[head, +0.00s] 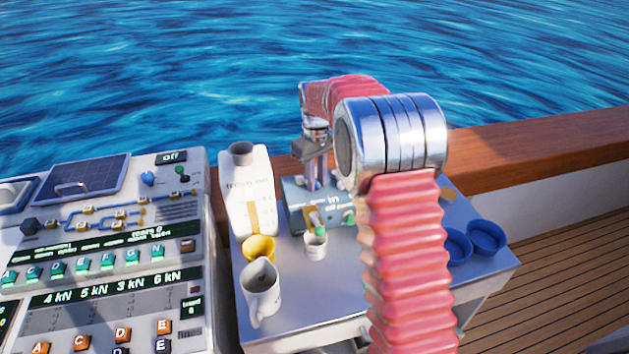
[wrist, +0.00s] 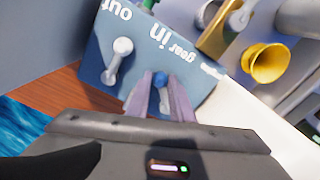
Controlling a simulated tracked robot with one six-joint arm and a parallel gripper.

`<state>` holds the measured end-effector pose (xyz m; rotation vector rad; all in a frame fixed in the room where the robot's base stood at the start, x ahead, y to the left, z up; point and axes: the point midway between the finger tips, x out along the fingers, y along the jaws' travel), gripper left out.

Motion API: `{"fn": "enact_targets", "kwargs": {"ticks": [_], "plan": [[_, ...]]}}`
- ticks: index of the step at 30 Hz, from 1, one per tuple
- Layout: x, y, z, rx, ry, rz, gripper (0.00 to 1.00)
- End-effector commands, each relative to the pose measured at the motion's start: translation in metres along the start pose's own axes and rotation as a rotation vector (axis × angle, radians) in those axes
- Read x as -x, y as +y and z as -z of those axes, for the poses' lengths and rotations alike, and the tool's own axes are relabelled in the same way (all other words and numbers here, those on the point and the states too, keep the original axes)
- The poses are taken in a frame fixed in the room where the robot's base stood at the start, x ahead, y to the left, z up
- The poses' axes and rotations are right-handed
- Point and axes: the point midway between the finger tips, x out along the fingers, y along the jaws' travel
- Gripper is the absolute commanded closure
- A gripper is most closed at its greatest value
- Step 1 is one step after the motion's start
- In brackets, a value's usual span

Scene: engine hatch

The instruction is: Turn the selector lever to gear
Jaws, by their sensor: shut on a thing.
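A blue-grey control box (wrist: 165,60) bears the words "out", "in" and "gear" and several short levers. My gripper (wrist: 160,92) is shut on the lever with the blue knob (wrist: 160,79), close to the words "in" and "gear". A grey-knobbed lever (wrist: 121,47) stands free beside it, near "out". Another lever (wrist: 239,18) stands on a brass plate (wrist: 217,36). In the head view my gripper (head: 314,178) reaches down over the box (head: 294,194) and hides the held lever. I cannot tell which way the held lever points.
A white jug (head: 247,190), a yellow cup (head: 259,248), a white mug (head: 262,290) and a small white cup (head: 315,246) stand close by on the metal table. Blue dishes (head: 487,236) lie at the right. A button console (head: 105,250) is at the left.

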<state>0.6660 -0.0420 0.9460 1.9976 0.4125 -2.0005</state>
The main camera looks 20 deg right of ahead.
Motion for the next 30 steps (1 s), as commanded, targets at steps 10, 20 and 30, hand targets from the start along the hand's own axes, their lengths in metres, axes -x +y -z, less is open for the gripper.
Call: {"fn": "enact_targets", "kwargs": {"ticks": [10, 20, 30], "plan": [[0.0012, 0.0023, 0.0005, 0.004, 0.003, -0.005, 1.0], [0.0005, 0.0014, 0.0003, 0.003, 0.002, -0.003, 0.61], [0.0068, 0.0011, 0.0005, 0.003, 0.002, -0.003, 0.61]]}}
